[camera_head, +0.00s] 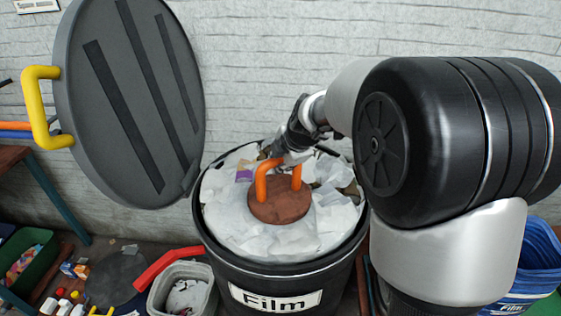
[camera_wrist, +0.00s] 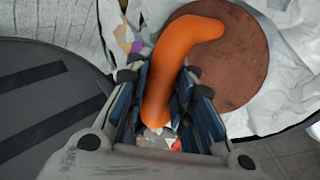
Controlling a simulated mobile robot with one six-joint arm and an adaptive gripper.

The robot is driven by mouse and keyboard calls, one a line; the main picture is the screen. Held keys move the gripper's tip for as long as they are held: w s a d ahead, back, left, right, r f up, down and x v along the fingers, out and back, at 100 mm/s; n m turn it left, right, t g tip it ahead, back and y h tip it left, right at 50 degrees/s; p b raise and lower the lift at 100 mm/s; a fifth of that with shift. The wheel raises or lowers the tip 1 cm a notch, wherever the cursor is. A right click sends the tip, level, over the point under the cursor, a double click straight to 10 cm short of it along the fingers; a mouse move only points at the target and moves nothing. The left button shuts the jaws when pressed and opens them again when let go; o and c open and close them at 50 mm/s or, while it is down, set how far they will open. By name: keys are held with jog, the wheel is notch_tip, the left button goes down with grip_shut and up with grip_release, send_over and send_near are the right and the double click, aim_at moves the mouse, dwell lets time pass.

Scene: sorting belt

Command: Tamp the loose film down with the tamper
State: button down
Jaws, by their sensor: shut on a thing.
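The tamper is a round brown disc (camera_head: 279,207) with an orange looped handle (camera_head: 262,183). It rests on the loose white film (camera_head: 240,235) that fills the black bin (camera_head: 310,281) labelled "Film". My gripper (camera_head: 293,158) reaches in from the upper right and is shut on the handle. In the wrist view the orange handle (camera_wrist: 170,70) runs between the fingers of my gripper (camera_wrist: 165,105), with the brown disc (camera_wrist: 245,60) beyond it. My gripper hides part of the handle. Whether the disc presses into the film cannot be told.
The bin's grey lid (camera_head: 120,100) with a yellow handle (camera_head: 38,105) stands open at the left. A small grey bin (camera_head: 160,290) and a red bar (camera_head: 165,265) are at the lower left. A green crate (camera_head: 25,265) is further left, and a blue container (camera_head: 540,260) at the right.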

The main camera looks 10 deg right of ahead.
aim_at(277, 189)
jog(key=shift+s+f+b, duration=0.15)
jog(key=shift+f+b, duration=1.65)
jog(key=shift+b, duration=0.05)
jog(key=shift+r+p, duration=1.1)
jog(key=shift+r, duration=1.45)
jog(key=shift+w, duration=0.2)
jog(key=shift+f+b, duration=1.2)
jog(key=shift+f, duration=0.25)
jog(key=shift+s+f, duration=0.2)
jog(key=shift+f, duration=3.5)
jog(key=shift+r+p, duration=0.8)
jog(key=shift+r, duration=0.65)
jog(key=shift+w+r+p, duration=0.15)
jog(key=shift+r+p, duration=0.2)
jog(key=shift+r, duration=0.7)
